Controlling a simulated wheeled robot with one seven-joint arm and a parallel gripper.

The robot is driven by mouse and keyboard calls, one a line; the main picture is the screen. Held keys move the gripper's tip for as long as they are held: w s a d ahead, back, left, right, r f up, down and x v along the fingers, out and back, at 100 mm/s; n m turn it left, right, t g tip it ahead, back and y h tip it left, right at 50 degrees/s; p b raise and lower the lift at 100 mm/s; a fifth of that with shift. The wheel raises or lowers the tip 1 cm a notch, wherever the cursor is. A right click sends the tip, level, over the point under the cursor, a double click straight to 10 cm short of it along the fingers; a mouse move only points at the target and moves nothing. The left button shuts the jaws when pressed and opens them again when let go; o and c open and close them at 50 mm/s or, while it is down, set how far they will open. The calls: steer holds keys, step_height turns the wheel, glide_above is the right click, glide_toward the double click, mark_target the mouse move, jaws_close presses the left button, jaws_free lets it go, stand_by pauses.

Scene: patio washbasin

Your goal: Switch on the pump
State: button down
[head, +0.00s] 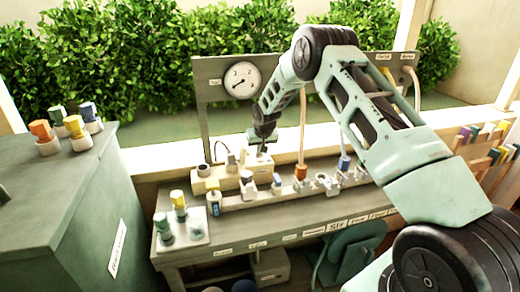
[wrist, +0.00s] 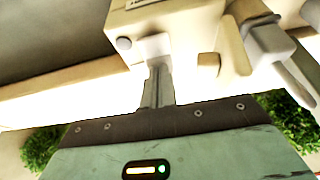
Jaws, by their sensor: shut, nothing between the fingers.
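A cream box (head: 236,178) stands on the bench below the gauge panel; a grey fitting and a dark cord show at its top. I cannot tell for sure whether it is the pump's switch box. In the wrist view the cream box (wrist: 190,25) fills the top, with a pale switch-like block (wrist: 150,46), a small round knob (wrist: 124,43) and a grey lever-like part (wrist: 268,42). My gripper (head: 262,150) is at the box's top right. In the wrist view its shut, empty fingertips (wrist: 158,68) are at the pale block, apparently touching it. The block's position is hidden.
A round gauge (head: 241,80) is on the panel behind. A hose (head: 303,125) hangs right of my gripper.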

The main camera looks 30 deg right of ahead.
steer(key=shift+w+f+g, duration=0.25)
steer(key=shift+g, duration=0.15)
steer(key=shift+s, duration=0.15)
steer(key=shift+s+a, duration=0.15)
steer(key=shift+s, duration=0.55)
steer(key=shift+r, duration=0.1)
steer(key=shift+r, duration=0.25)
steer(key=s+b+v, duration=0.1)
steer(key=v, duration=1.2)
steer(key=shift+s, duration=0.1)
